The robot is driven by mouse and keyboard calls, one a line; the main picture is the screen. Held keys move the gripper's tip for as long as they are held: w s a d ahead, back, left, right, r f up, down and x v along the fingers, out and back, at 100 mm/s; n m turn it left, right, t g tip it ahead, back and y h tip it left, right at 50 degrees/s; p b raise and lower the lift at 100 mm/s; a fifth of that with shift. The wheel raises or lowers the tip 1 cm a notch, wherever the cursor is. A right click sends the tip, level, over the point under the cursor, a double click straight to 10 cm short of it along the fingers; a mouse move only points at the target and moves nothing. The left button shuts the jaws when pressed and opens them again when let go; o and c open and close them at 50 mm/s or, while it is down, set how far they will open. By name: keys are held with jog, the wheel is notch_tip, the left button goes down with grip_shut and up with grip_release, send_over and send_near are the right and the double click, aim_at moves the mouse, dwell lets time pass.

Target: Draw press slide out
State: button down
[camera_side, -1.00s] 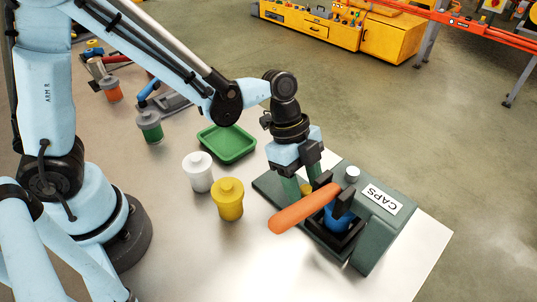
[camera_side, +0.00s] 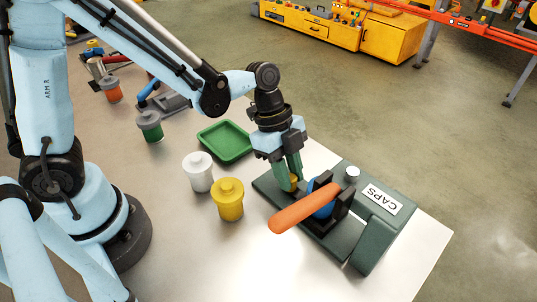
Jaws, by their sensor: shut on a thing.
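The dark green press (camera_side: 375,232) with a "CAPS" label (camera_side: 383,198) stands at the right of the table. Its dark slide (camera_side: 336,221) shows out on the base plate, on the left side of the press body. A blue thing (camera_side: 325,209) sits on the slide, partly hidden by the orange lever (camera_side: 298,211). My gripper (camera_side: 293,183) points down at the slide's outer end, its green fingers shut on a small yellow knob (camera_side: 294,185). The fingers hide part of the knob.
A yellow jar (camera_side: 228,201) and a white jar (camera_side: 198,173) stand left of the press. A green tray (camera_side: 226,141) lies behind them. Green (camera_side: 149,127) and orange (camera_side: 111,90) jars stand farther back. The front of the table is clear.

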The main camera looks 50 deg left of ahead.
jog(key=a, duration=0.9)
jog(key=shift+a, duration=0.3)
jog(key=c, duration=1)
grip_release()
jog(key=shift+o, duration=0.5)
jog(key=shift+r, duration=0.2)
jog(key=v, duration=1.1)
jog(key=shift+a+r, duration=0.2)
jog(key=shift+r, duration=0.1)
